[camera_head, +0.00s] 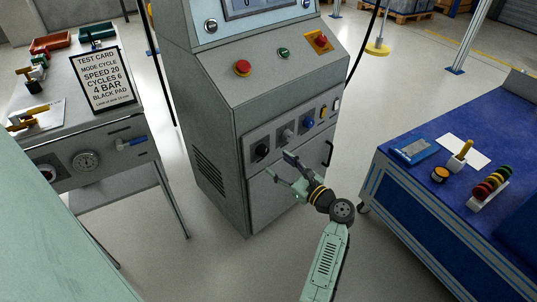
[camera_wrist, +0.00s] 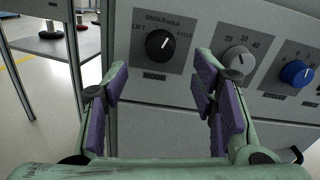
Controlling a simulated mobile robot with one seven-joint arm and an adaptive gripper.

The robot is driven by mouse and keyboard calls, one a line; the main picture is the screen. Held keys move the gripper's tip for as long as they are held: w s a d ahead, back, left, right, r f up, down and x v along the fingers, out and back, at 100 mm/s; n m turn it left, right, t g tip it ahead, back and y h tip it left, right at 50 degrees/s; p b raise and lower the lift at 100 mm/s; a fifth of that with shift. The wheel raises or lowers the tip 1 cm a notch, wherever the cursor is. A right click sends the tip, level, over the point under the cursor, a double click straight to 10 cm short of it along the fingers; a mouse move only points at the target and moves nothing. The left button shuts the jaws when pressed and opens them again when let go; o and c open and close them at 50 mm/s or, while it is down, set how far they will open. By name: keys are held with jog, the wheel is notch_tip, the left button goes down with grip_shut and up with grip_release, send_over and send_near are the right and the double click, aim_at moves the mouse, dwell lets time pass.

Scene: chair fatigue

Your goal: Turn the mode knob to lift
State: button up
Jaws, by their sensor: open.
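The mode knob (camera_wrist: 159,44) is a black round knob on a grey plate marked LIFT, SINGLE, HOLD and CYCLE, with MODE below it. Its white pointer line tilts up and to the right, away from LIFT at the left. In the head view the mode knob (camera_head: 262,151) is the leftmost knob on the cabinet's front panel. My gripper (camera_head: 279,166) is open and empty in front of the panel, a little below and right of the knob. In the wrist view my gripper (camera_wrist: 162,88) has its purple-padded fingers spread wide below the knob, apart from it.
A grey knob (camera_wrist: 238,60) and a blue knob (camera_wrist: 296,73) sit right of the mode knob. Red buttons (camera_head: 243,67) are on the sloped console above. A test card (camera_head: 103,79) stands on the left bench. A blue-topped bench (camera_head: 478,128) is at right.

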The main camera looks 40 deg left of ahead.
aim_at(265, 153)
jog(key=a, duration=0.3)
jog(key=w+a, duration=0.1)
jog(key=a, duration=0.2)
jog(key=shift+w, duration=0.1)
jog(key=shift+c, duration=0.3)
jog(key=c, duration=1.1)
